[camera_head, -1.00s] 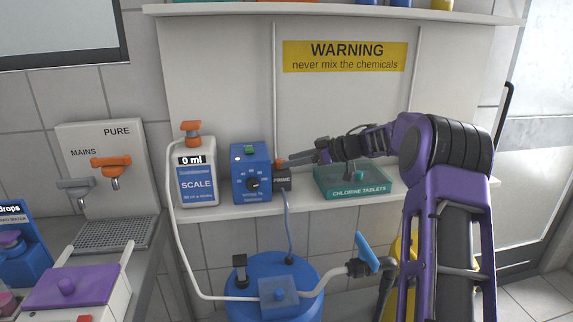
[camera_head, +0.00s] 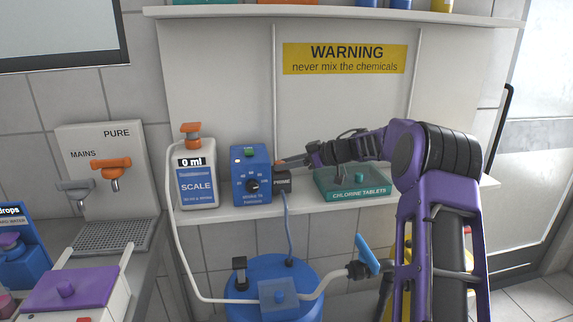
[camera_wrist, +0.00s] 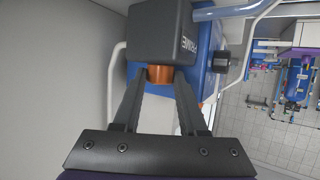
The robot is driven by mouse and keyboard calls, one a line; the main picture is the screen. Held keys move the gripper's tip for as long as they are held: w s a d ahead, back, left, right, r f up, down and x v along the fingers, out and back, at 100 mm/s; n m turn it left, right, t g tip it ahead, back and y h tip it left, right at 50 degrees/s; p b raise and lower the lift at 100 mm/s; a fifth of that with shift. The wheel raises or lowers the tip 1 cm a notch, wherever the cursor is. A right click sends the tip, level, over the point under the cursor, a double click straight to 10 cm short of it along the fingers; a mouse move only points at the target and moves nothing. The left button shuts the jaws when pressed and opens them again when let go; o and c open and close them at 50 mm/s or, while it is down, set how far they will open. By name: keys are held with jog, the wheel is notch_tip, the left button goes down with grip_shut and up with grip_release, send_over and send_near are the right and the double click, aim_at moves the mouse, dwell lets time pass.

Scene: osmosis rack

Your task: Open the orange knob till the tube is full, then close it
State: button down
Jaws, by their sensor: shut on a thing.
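A small orange knob (camera_wrist: 160,74) sits on the dark PRIME block (camera_head: 282,182), at the right side of the blue dosing box (camera_head: 251,172). My gripper (camera_head: 281,164) reaches in from the right at the top of that block. In the wrist view, my gripper (camera_wrist: 160,80) has a finger on each side of the orange knob and is shut on it. A blue tube (camera_head: 287,228) runs from the PRIME block down to the blue barrel (camera_head: 270,268). A white tube (camera_head: 178,245) loops from the scale bottle (camera_head: 198,185), which reads 0 ml. I cannot tell any tube's fill.
A green chlorine tablets box (camera_head: 352,188) stands on the shelf below my forearm. An orange tap (camera_head: 111,166) and a grey tap are on the left. A valve with a blue handle (camera_head: 366,252) is beside the barrel. An upper shelf (camera_head: 230,10) runs overhead.

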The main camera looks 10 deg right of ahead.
jog(key=shift+r+p, duration=0.1)
jog(key=shift+p, duration=0.25)
jog(key=p, duration=0.2)
jog(key=shift+w+r+n+g+p, duration=0.1)
jog(key=shift+r+n+g+p, duration=0.2)
jog(key=shift+w+d+n+g+y+p, duration=0.1)
jog(key=shift+n+g+y+p, duration=0.35)
jog(key=shift+p, duration=0.8)
jog(key=shift+w+f+n+g+y, duration=0.15)
jog(key=shift+f+n+g+y, duration=0.15)
jog(key=shift+n+g, duration=0.25)
jog(key=shift+w+d+n+g, duration=0.15)
jog(key=shift+d+n+g, duration=0.05)
jog(key=shift+n+g, duration=0.3)
jog(key=shift+y, duration=0.25)
jog(key=shift+n+g, duration=0.5)
jog(key=shift+g, duration=0.1)
